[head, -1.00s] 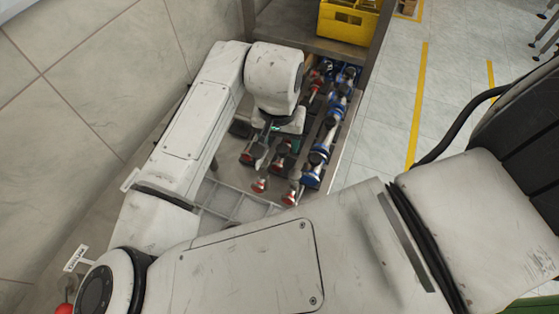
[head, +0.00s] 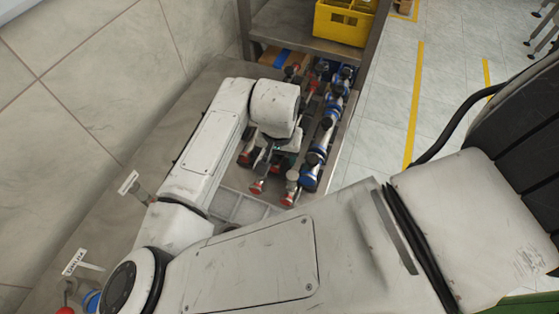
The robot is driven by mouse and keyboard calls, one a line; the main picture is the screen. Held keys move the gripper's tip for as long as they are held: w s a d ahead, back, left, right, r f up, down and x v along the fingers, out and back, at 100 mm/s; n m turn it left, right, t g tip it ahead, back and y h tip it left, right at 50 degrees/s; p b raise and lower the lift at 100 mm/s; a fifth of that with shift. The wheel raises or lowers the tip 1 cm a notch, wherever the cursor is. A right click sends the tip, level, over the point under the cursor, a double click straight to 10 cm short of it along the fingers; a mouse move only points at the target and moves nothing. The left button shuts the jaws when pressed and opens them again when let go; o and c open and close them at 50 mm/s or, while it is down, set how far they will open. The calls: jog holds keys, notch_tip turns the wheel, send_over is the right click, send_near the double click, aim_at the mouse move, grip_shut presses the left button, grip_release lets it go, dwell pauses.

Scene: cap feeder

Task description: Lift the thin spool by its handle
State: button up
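Several spools with red ends (head: 257,186) and several with blue ends (head: 310,180) lie in rows on the metal bench below my wrist. I cannot tell for sure which one is the thin spool or make out its handle. My gripper (head: 270,152) points down among the red-ended spools, directly under the white wrist. The wrist hides most of it and the spools beneath it. Its fingers are too small and covered to show whether they are open or touching anything.
A yellow crate (head: 343,22) stands on the shelf (head: 300,45) behind the spools. A grey divided tray (head: 240,206) lies in front of them, partly behind my arm. A tiled wall is at the left. Small labels on stands (head: 80,262) are at the lower left.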

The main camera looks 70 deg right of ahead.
grip_shut()
dwell(0.3)
